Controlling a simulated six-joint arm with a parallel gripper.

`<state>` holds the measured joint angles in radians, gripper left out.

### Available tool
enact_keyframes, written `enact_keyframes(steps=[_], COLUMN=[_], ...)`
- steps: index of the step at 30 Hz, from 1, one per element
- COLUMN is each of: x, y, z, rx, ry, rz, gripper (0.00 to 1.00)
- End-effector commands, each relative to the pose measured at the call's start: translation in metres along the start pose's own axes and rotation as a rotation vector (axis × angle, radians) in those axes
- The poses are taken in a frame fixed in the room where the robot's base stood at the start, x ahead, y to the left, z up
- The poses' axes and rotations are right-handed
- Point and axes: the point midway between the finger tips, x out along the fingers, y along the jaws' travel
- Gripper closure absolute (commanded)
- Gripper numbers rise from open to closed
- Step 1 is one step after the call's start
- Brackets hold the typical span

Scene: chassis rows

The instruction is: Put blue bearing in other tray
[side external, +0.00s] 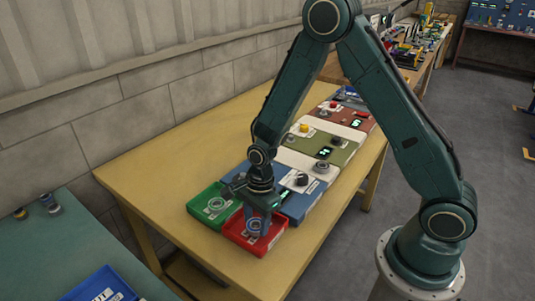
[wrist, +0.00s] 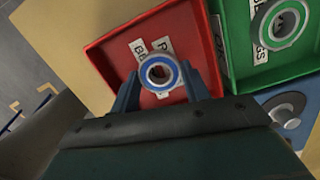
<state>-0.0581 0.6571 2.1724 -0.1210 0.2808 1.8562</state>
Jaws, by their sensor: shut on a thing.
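The blue bearing, a grey ring with a blue band (wrist: 176,74), is between the two fingers of my gripper (wrist: 160,82) in the wrist view. My gripper is shut on it. In the side view my gripper (side external: 256,226) points down into the red tray (side external: 272,243), with the bearing (side external: 254,229) at its fingertips. I cannot tell whether the bearing touches the tray floor. The red tray (wrist: 108,62) lies under the bearing in the wrist view, its white label partly covered. The green tray (side external: 203,212) adjoins the red one and also shows in the wrist view (wrist: 232,66).
Another grey bearing (side external: 216,204) lies in the green tray. A separate green bench (side external: 50,245) holds small parts and a blue tray.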

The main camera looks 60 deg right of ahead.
Motion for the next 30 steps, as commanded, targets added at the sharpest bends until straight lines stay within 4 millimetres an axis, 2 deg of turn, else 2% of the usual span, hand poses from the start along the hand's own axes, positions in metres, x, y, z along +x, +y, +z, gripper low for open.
enact_keyframes(steps=[14,15,18,30], x=[0.0048,0.0049,0.0047,0.003], y=[-0.0002,-0.0002,-0.0002,-0.0003], z=[-0.0005,-0.0005,-0.0005,-0.0003], rx=[0.0,0.0,0.0,0.0], ry=[0.0,0.0,0.0,0.0], rz=[0.0,0.0,-0.001,-0.001], gripper=[0.8,0.5,0.32,0.32])
